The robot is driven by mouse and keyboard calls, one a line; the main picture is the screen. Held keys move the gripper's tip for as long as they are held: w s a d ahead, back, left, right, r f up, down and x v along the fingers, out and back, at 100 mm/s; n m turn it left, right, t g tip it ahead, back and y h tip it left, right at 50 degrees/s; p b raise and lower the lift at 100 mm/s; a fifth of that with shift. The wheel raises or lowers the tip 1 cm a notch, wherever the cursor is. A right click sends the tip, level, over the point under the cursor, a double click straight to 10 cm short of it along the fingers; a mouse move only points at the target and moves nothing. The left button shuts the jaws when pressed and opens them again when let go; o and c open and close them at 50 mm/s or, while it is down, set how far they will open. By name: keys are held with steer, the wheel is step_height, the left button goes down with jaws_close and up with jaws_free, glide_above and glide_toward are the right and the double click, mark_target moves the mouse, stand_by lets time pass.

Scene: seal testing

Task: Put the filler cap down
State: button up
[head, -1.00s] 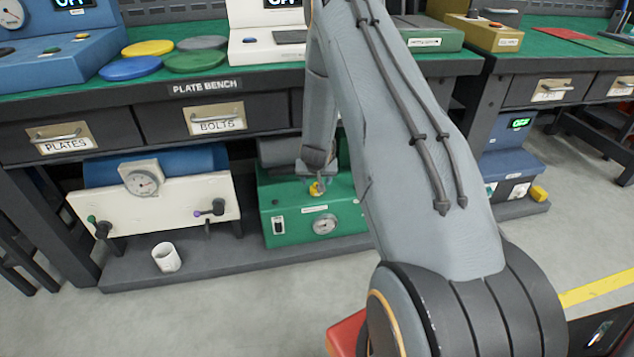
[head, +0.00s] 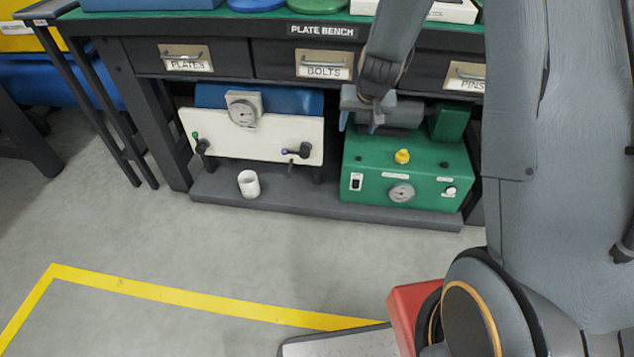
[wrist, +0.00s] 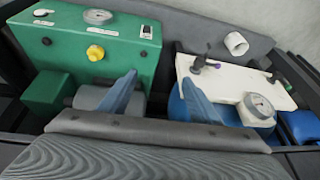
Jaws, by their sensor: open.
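The yellow filler cap (head: 402,156) sits on top of the green machine (head: 420,185) on the bench's lower shelf. In the wrist view the cap (wrist: 95,52) shows on the green casing, left of the fingers and apart from them. I cannot tell whether it is seated in an opening. My gripper (head: 372,118) is above and behind the cap in the head view, by the grey cylinder of the machine. Its two blue fingers (wrist: 158,78) are spread with nothing between them in the wrist view.
A white panel machine (head: 255,140) with a gauge and valve handles stands to the left on the shelf. A white cup (head: 249,184) stands in front of it on the grey shelf (head: 320,206). Bench drawers (head: 322,66) hang close above.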

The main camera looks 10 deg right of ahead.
steer(key=s+a+r+n+g+y, duration=0.1)
steer(key=s+a+r+n, duration=0.1)
steer(key=s+a+r, duration=0.45)
steer(key=s+a+r+n+g+y, duration=0.15)
steer(key=s+a+r, duration=0.25)
steer(key=s+a, duration=0.45)
steer(key=s+a+r+n+g+h, duration=0.1)
steer(key=s+r+n, duration=0.1)
steer(key=s, duration=0.8)
steer(key=s+r+n+g+h, duration=0.1)
steer(key=s+r, duration=0.2)
steer(key=s, duration=0.7)
steer(key=shift+a+r+n, duration=0.2)
steer(key=shift+a+n, duration=0.15)
steer(key=shift+a, duration=0.05)
